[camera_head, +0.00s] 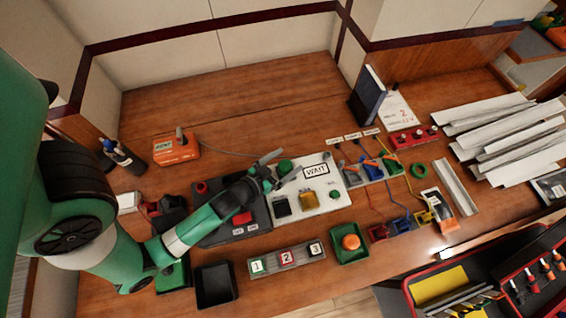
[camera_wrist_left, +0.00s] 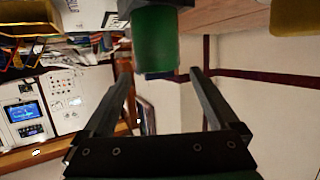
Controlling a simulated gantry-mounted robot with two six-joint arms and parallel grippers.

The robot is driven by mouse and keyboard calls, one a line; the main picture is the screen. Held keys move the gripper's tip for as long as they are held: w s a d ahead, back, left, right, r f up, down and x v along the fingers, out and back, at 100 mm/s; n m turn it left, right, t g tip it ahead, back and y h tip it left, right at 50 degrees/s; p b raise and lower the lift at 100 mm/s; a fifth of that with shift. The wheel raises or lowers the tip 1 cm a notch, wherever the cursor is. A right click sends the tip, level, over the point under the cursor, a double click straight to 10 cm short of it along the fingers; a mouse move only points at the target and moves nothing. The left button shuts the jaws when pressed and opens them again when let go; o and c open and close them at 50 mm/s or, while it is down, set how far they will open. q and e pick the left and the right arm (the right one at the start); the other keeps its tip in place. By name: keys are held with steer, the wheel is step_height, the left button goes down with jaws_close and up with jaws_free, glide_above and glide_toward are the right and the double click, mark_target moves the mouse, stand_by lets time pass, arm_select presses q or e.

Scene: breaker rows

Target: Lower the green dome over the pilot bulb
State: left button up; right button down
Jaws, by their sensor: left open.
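The green dome (camera_head: 285,167) shows at the back edge of the white panel (camera_head: 345,199), beside the WAIT sign. My left gripper (camera_head: 286,162) is open, its fingers to either side of the dome. In the left wrist view, a green cylindrical body, apparently the dome (camera_wrist_left: 156,42), is between and just beyond the fingertips (camera_wrist_left: 160,72), with visible gaps on both sides. I cannot tell what lies under the dome. I cannot make out the pilot bulb for certain. My right gripper is not in view.
A dark panel with a red button (camera_head: 242,218) lies under my left arm. An orange box (camera_head: 176,148) stands behind left. The back of the bench is clear.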

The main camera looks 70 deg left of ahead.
mark_target(280, 171)
arm_select(q)
steer(key=f, duration=0.3)
steer(key=shift+s+d+f+g, duration=0.1)
steer(key=shift+s+f+g, duration=0.2)
steer(key=shift+s+f, duration=0.1)
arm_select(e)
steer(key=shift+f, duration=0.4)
arm_select(q)
steer(key=shift+s+d+r, duration=0.15)
steer(key=shift+s+r, duration=0.05)
steer(key=shift+r, duration=0.3)
steer(key=s+d+r+b, duration=0.1)
steer(key=s+d+r, duration=0.2)
steer(key=s+r, duration=0.2)
steer(key=shift+b, duration=0.35)
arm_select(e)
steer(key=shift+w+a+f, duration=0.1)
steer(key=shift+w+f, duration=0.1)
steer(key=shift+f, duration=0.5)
arm_select(q)
steer(key=shift+s, duration=0.1)
